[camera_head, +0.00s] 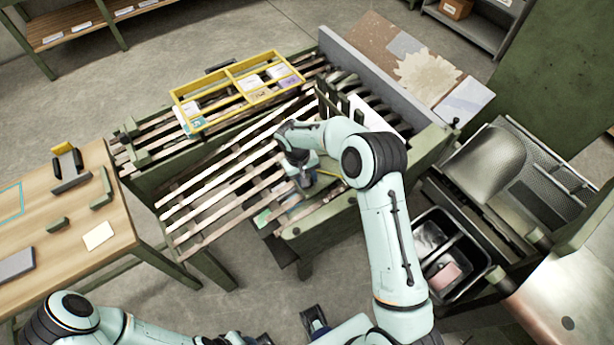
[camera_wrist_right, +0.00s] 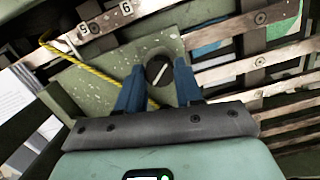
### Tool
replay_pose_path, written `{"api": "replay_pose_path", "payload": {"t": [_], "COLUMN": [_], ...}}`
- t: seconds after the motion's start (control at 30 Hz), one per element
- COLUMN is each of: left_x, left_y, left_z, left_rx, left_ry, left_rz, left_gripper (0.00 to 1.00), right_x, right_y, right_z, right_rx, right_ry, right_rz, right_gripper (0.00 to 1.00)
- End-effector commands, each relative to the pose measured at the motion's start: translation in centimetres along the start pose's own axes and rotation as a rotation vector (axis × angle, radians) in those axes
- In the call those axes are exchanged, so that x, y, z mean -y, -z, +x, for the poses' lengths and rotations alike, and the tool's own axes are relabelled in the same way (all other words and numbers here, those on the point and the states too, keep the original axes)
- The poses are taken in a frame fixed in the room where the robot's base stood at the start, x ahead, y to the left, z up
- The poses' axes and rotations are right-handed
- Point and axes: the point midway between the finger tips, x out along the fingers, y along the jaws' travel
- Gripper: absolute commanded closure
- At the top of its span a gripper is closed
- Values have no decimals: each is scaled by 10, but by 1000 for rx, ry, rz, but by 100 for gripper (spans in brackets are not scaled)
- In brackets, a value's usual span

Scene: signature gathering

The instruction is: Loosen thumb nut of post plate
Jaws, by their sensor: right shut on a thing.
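The thumb nut (camera_wrist_right: 160,72) is a dark round knob with a pale line across its face, on the green post plate (camera_wrist_right: 110,62). My right gripper (camera_wrist_right: 160,84) is shut on the thumb nut, with one blue finger on each side of it. In the head view, my right gripper (camera_head: 304,180) reaches down onto the slatted bench, and the hand and arm hide the nut there. Dark blue parts of my left gripper (camera_head: 314,318) show at the bottom edge, well apart from the bench, and its finger gap is unclear.
A yellow cord (camera_wrist_right: 95,72) runs across the plate close to the fingers. Copper-coloured slats (camera_head: 215,195) surround the work spot. A yellow divided frame (camera_head: 238,90) lies behind on the bench. A wooden table (camera_head: 75,225) stands left, and black bins (camera_head: 440,250) stand right.

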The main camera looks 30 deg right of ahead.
Motion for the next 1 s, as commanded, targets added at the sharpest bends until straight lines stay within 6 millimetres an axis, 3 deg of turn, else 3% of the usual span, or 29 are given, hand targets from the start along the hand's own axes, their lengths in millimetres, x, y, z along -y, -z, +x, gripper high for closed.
{"api": "replay_pose_path", "payload": {"t": [0.6,1.0], "left_x": [-6,-8], "left_y": [3,4], "left_z": [-13,-17], "left_rx": [-6,-8], "left_ry": [-2,-3], "left_rz": [2,3], "left_gripper": [57,57], "right_x": [2,2], "right_y": [1,0], "right_z": [-2,-2], "right_rx": [-5,-6], "right_ry": [-79,-112], "right_rz": [-571,-812], "right_gripper": [95,95]}}
